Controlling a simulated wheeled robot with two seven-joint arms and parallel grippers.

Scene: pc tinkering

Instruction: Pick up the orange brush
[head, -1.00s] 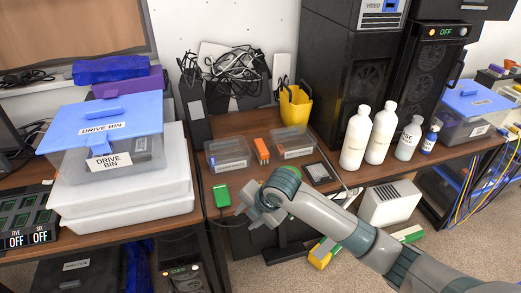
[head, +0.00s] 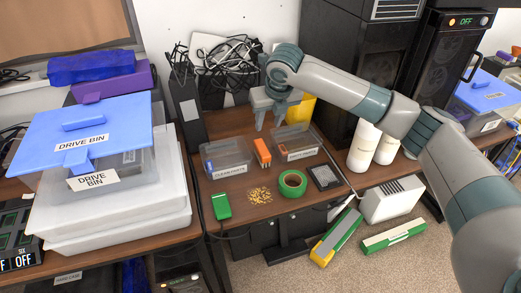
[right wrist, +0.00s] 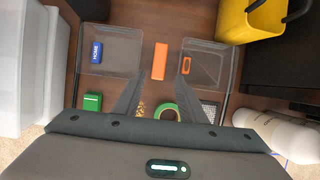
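The orange brush (head: 262,152) stands on the wooden desk between two clear plastic bins; in the right wrist view it is an orange block (right wrist: 160,62) just beyond my fingertips. My right gripper (head: 269,120) is above and behind the brush in the head view, fingers pointing down. In the right wrist view its two fingers (right wrist: 157,90) are spread apart with nothing between them. My left gripper is not in view.
The clear left bin (head: 224,172) holds a blue item; the right bin (head: 300,154) is beside the brush. In front lie a green device (head: 221,206), yellow bits (head: 260,195) and green tape (head: 293,183). A yellow container (head: 302,108) stands behind my gripper.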

